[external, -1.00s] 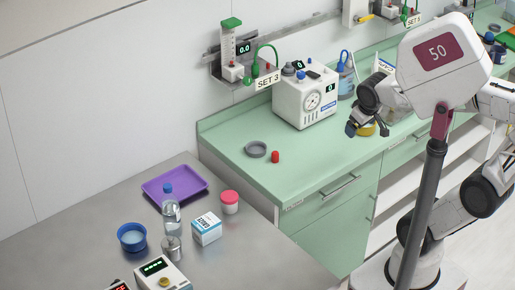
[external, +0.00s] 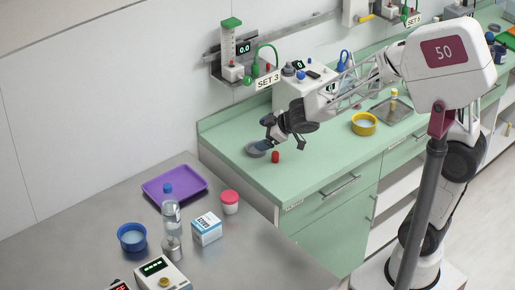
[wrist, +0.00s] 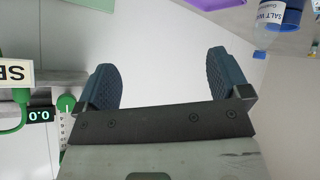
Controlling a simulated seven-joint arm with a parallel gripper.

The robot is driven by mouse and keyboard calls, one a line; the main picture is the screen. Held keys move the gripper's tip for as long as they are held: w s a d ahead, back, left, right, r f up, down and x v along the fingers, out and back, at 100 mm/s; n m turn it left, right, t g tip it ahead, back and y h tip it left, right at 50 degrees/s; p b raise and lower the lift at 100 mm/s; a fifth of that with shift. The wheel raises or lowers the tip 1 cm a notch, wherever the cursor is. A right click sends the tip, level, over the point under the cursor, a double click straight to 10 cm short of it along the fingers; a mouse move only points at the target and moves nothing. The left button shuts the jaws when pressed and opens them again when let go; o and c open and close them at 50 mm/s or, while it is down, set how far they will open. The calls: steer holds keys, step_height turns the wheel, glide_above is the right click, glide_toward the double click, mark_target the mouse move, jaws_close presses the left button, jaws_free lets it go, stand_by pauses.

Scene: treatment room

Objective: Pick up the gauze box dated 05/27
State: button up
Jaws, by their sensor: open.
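A white and blue gauze box (external: 207,229) stands on the grey metal table in the external view. Its printing is too small for me to read a date. My gripper (external: 268,134) is over the green counter, above and to the right of the box and well apart from it. In the wrist view my gripper (wrist: 167,84) has its two dark fingers spread wide with nothing between them. The box does not show in the wrist view.
Around the box stand a clear bottle (external: 171,216), a metal cup (external: 172,250), a pink-lidded jar (external: 230,202) and a blue bowl (external: 132,237). A purple tray (external: 180,184) lies behind. A red cap (external: 275,157) and grey ring (external: 251,150) are on the counter below my gripper.

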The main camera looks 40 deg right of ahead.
steer(key=a+f+n+g+y, duration=0.35)
steer(key=a+f+y, duration=0.2)
steer(key=a, duration=0.65)
steer(key=n+g+y, duration=0.2)
steer(key=n+g, duration=0.3)
steer(key=g, duration=0.1)
glide_toward(207, 220)
steer(key=x, duration=0.3)
steer(key=shift+s+d+f+t, duration=0.1)
steer(key=shift+s+t, duration=0.15)
steer(key=shift+s, duration=0.05)
steer(key=shift+x, duration=1.3)
steer(key=shift+x, duration=2.55)
steer(key=c, duration=1)
